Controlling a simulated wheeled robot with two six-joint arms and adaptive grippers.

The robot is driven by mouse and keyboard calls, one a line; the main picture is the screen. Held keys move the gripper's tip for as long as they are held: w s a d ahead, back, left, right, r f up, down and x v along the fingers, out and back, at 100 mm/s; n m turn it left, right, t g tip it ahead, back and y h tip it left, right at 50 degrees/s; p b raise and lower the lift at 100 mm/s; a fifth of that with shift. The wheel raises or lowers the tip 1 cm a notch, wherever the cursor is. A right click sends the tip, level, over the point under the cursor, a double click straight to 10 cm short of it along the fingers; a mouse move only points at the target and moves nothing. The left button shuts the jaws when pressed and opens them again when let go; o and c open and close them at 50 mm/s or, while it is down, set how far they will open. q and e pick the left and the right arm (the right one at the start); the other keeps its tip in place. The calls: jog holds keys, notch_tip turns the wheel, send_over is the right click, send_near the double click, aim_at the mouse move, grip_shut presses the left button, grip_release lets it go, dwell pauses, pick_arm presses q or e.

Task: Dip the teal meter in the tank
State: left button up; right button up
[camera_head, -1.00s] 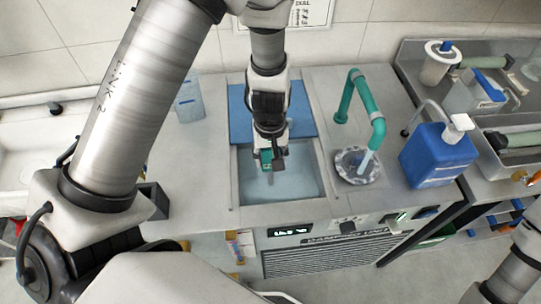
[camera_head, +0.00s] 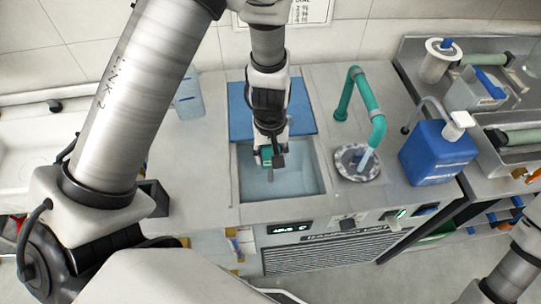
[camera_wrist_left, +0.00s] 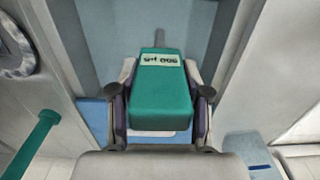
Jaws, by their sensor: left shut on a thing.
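The teal meter (camera_wrist_left: 160,95) is held between the fingers of my left gripper (camera_wrist_left: 160,120) in the left wrist view. In the head view the meter (camera_head: 268,158) hangs below my left gripper (camera_head: 271,150), over the opening of the tank (camera_head: 312,183). The tank holds pale blue liquid. The probe points down toward the liquid; I cannot tell whether its tip is in it. My right gripper is not in view.
A blue panel (camera_head: 238,110) covers the tank's back part. A teal pipe (camera_head: 376,128) curves over a round drain (camera_head: 347,165) to the right. A blue jug (camera_head: 432,155) stands beyond it. A light blue container (camera_head: 188,98) stands back left.

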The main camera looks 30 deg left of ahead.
pick_arm(q)
jog(key=shift+r, duration=0.15)
notch_tip(320, 180, up, 12)
jog(key=p, duration=1.2)
jog(key=shift+r, duration=0.25)
jog(key=shift+f, duration=0.1)
